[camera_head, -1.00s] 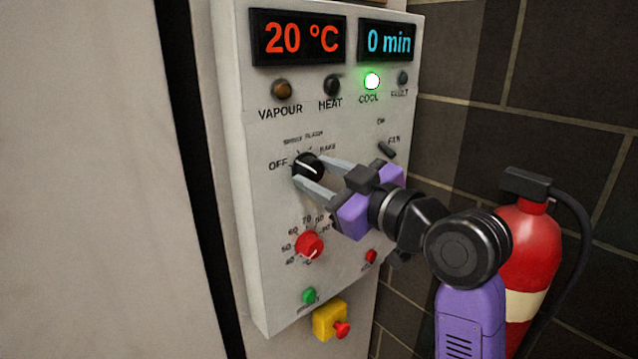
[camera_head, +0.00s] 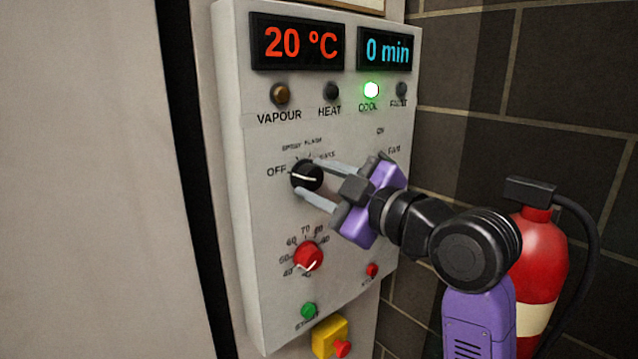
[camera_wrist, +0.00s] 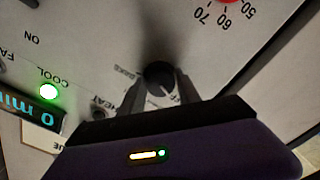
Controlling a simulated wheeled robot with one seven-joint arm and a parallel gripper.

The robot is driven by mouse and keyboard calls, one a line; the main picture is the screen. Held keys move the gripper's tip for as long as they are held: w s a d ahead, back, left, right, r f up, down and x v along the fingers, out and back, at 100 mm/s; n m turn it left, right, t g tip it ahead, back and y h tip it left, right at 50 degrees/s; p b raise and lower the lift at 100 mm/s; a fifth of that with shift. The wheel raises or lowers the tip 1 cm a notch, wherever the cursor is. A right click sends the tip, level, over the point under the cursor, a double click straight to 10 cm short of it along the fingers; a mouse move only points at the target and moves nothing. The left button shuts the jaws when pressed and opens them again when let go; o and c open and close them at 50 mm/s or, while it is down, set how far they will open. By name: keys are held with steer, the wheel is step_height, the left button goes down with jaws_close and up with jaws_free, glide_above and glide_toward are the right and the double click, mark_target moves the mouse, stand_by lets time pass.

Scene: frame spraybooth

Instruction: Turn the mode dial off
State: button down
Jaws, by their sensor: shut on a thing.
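The mode dial (camera_head: 306,179) is a black round knob on the grey control panel, with OFF printed at its left and SPRAY, FLASH and BAKE above and to its right. The white line on it lies almost level, its left end towards the OFF mark. My gripper (camera_head: 308,177) is shut on the dial, one finger at its upper right and one at its lower left. In the wrist view the dial (camera_wrist: 159,74) sits between the two grey fingers, which partly hide its sides.
A red temperature dial (camera_head: 307,257) is below. A green button (camera_head: 309,311), a red button (camera_head: 372,270) and a yellow box with a red knob (camera_head: 331,338) sit lower. The green COOL lamp (camera_head: 371,90) is lit. A fire extinguisher (camera_head: 540,255) stands at the right.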

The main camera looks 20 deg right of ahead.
steer(key=c, duration=0.9)
jaws_free()
steer(key=shift+o, duration=0.2)
steer(key=shift+s, duration=0.1)
steer(key=b+v, duration=0.1)
steer(key=v, duration=0.6)
steer(key=shift+s, duration=0.3)
steer(key=shift+d, duration=0.1)
